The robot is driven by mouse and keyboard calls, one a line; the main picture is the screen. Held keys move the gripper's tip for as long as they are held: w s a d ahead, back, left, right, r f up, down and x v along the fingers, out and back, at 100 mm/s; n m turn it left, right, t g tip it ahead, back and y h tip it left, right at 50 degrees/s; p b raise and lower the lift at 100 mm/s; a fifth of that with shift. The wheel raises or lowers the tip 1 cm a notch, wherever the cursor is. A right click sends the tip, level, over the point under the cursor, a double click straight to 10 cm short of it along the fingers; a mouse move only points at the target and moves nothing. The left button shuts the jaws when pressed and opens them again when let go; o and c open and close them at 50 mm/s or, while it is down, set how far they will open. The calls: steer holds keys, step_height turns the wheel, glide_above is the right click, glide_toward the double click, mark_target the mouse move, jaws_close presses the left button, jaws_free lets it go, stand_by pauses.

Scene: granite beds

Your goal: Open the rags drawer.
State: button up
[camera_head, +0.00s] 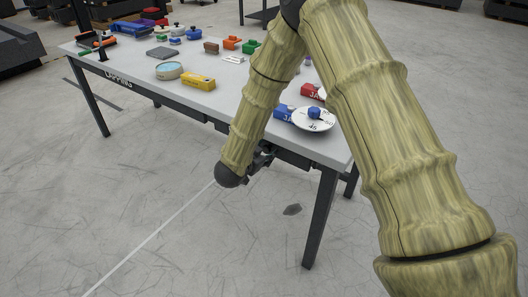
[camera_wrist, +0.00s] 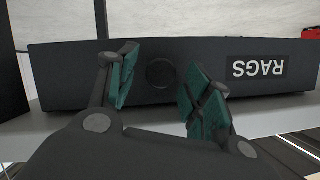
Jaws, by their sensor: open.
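The rags drawer (camera_wrist: 80,75) has a dark front that spans the wrist view. Its white RAGS label (camera_wrist: 257,68) appears upside down there. A round dark knob (camera_wrist: 160,73) stands near the middle of the front. My gripper (camera_wrist: 161,62) is open and empty, with one green-padded finger to each side of the knob; I cannot tell whether they touch it. In the head view my gripper (camera_head: 263,157) is low at the table's front edge, towards its right end. There the drawer is mostly hidden by my arm and gripper.
A dark table leg (camera_head: 321,215) stands right of my gripper. The floor in front is clear.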

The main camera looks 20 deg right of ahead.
steer(key=shift+w+d, duration=0.15)
steer(key=shift+d, duration=0.05)
